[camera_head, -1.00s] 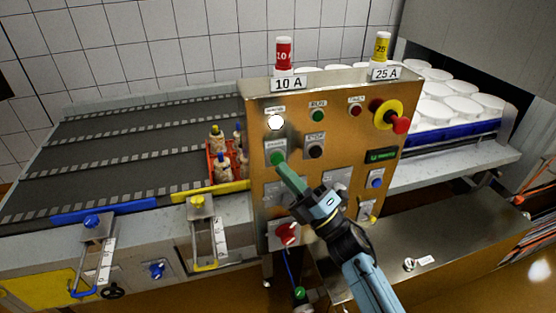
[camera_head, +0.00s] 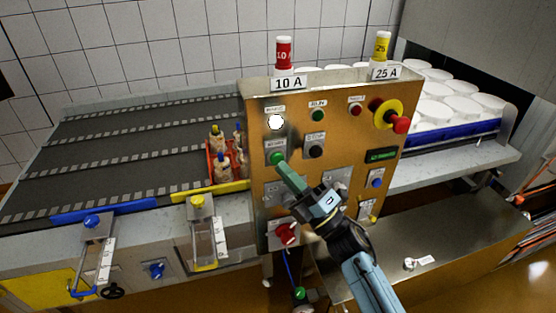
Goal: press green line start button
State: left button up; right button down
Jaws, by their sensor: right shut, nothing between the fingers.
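A green push button (camera_head: 277,158) sits on a pale label plate at the left of the orange control panel (camera_head: 340,105), below a lit white lamp (camera_head: 276,122). My right gripper (camera_head: 284,168) is shut and empty. Its green fingers point up and left, with the tips at the lower right edge of the green button in the picture; I cannot tell whether they touch it. The button's face shows. A second green button or lamp (camera_head: 318,115) is higher on the panel, beside a red one (camera_head: 356,109). My left gripper is not in view.
A black knob (camera_head: 316,151) and a red-and-yellow emergency stop (camera_head: 390,115) are on the panel. Red and yellow fuses (camera_head: 283,54) stand on top. A red crate (camera_head: 213,168) of bottles sits on the conveyor (camera_head: 120,150) at left. White moulds (camera_head: 450,105) are at right.

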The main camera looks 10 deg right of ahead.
jog(key=shift+w, duration=0.35)
jog(key=shift+w+b, duration=0.5)
dwell(0.6)
dwell(0.3)
jog(key=shift+s+p, duration=0.35)
jog(key=shift+s, duration=0.6)
jog(key=s+p, duration=0.1)
jog(key=s, duration=0.4)
dwell(0.5)
